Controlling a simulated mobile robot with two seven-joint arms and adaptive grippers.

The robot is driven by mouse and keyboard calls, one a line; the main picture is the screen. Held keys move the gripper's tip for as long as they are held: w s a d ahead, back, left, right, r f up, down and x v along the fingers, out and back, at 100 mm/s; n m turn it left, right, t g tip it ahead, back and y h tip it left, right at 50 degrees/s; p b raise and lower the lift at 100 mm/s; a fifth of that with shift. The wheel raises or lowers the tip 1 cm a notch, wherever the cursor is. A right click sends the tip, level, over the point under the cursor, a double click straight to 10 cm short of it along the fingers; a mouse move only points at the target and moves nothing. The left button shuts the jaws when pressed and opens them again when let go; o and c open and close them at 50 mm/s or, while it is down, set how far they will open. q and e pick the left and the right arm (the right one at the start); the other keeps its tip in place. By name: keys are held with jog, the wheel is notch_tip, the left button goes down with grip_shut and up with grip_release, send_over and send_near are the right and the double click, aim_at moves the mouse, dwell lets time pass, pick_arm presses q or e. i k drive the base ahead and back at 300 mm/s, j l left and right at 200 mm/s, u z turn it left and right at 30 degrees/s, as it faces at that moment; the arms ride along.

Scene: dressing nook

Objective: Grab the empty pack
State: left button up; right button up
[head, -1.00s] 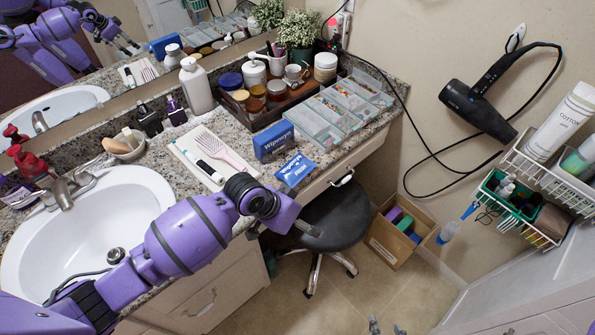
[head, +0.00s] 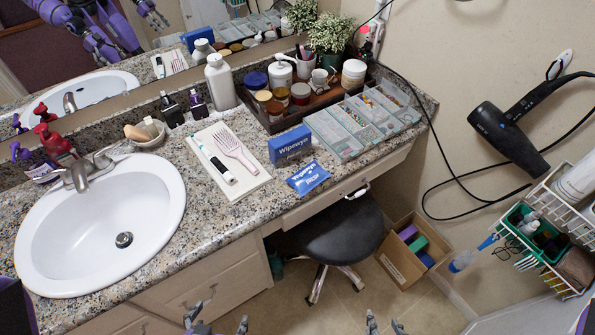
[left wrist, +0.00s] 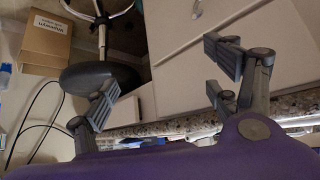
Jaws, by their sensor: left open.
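A blue box (head: 290,146) with white lettering stands on the granite counter. In front of it, a flat blue-and-white soft pack (head: 308,178) lies near the counter's front edge. I cannot tell from the pictures which one is empty. My left gripper (head: 221,318) is low in front of the cabinet, below and left of both packs; it is open and empty. The left wrist view also shows it (left wrist: 165,80), with its fingers apart before cabinet fronts. My right gripper (head: 385,325) shows only its fingertips at the bottom edge, apart, with nothing between them.
A white tray (head: 258,183) with a toothbrush and comb lies left of the packs. A clear compartment organizer (head: 328,138) is at their right. A black stool (head: 345,235) stands below the counter edge, and a cardboard box (head: 398,268) is on the floor.

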aim_at(304, 180)
jog(key=i+l+u, duration=0.1)
jog(key=l+u, duration=1.05)
jog(key=i+l, duration=0.15)
